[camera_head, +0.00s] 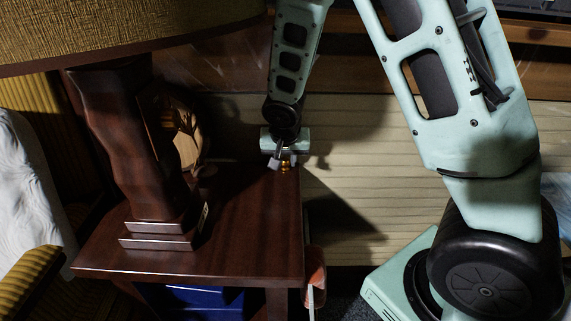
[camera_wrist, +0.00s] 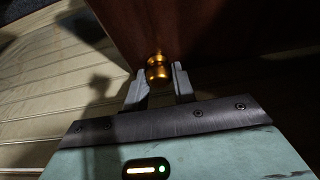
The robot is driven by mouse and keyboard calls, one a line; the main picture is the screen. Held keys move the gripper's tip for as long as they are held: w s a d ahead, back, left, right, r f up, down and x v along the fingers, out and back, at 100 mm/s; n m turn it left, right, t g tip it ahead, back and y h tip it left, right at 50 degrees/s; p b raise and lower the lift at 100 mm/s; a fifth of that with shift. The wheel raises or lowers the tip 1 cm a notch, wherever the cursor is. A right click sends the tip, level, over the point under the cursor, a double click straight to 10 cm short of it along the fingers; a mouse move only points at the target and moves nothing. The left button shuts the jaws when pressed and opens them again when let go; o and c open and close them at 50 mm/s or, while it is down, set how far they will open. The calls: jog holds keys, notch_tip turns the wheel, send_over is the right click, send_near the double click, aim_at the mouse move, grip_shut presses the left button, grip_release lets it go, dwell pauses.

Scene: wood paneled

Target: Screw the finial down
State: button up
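The finial (camera_wrist: 157,68) is a small gold, rounded piece at the edge of the dark wooden table. It also shows in the head view (camera_head: 285,168) at the table's far right corner. My gripper (camera_head: 282,162) is low at that corner, and its two fingers (camera_wrist: 159,80) stand on either side of the finial in the wrist view. The fingers are apart, but whether they press on the finial cannot be told. The table lamp has a carved wooden base (camera_head: 135,150) and a wide woven shade (camera_head: 130,35). The top of the lamp is out of view.
The side table (camera_head: 245,235) has clear room right of the lamp. A round gold ornament (camera_head: 188,140) stands behind the lamp base. A chair with a white throw (camera_head: 35,190) is at the left. A blue object (camera_head: 205,302) sits under the tabletop. Wood paneling (camera_head: 350,140) lies beyond.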

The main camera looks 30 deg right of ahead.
aim_at(285, 159)
jog(key=shift+r+p, duration=2.05)
jog(key=shift+r, duration=0.55)
jog(key=o, duration=0.3)
grip_shut()
jog(key=shift+f, duration=0.1)
jog(key=shift+s, duration=0.1)
